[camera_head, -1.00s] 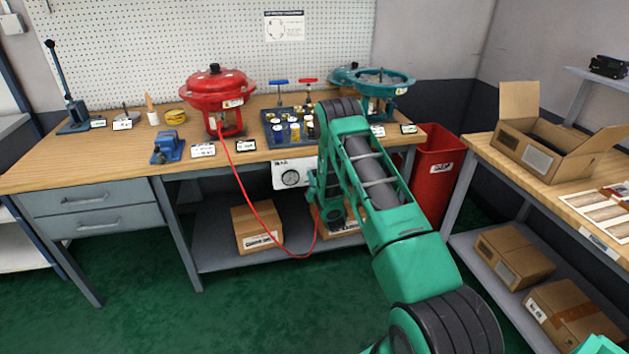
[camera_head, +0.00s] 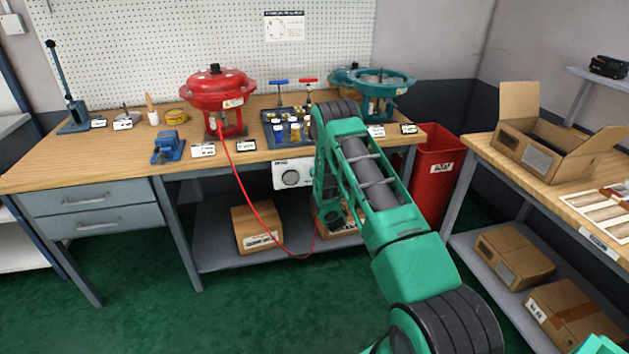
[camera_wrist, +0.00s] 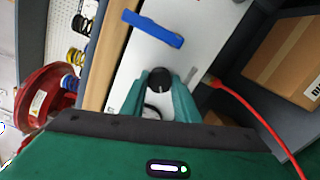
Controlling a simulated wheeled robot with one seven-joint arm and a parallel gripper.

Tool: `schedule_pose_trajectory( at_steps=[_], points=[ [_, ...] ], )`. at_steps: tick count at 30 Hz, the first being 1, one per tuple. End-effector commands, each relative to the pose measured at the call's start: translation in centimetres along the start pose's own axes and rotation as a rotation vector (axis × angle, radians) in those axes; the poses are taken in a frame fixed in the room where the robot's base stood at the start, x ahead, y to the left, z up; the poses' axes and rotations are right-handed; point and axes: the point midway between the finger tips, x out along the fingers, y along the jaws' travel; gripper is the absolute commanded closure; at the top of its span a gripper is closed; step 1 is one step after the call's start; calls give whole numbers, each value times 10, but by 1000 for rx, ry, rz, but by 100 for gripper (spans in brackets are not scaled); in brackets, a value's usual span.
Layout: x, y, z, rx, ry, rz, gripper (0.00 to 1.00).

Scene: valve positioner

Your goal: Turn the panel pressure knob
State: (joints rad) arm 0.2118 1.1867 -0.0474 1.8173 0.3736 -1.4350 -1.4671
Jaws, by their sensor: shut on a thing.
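The pressure knob (camera_wrist: 159,78) is a round black knob on the pale panel (camera_wrist: 131,72) in the wrist view. My gripper (camera_wrist: 161,84) has its two green fingers on either side of the knob and is shut on it. A round gauge (camera_wrist: 151,112) is partly hidden between the fingers. In the head view the white panel (camera_head: 279,179) hangs under the front edge of the bench with the gauge (camera_head: 291,178) on it. My arm hides the knob and the gripper there.
A blue bar handle (camera_wrist: 152,28) lies beyond the knob in the wrist view. A red hose (camera_head: 248,194) loops from the red actuator (camera_head: 217,88) down beneath the bench. A red bin (camera_head: 432,168) stands right of my arm.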

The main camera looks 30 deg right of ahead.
Motion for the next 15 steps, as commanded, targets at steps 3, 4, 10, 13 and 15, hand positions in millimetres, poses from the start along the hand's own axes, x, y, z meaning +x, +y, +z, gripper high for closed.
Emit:
schedule_pose_trajectory(
  at_steps=[3,4,10,13,15],
  points=[
    [-1,-2,1,110,-1,-5,94],
    [-1,-3,1,138,-2,-5,94],
    [-1,-4,2,329,-3,-6,94],
    [-1,-4,2,423,-4,-6,94],
    [-1,-4,2,490,-4,-6,94]
  ],
)
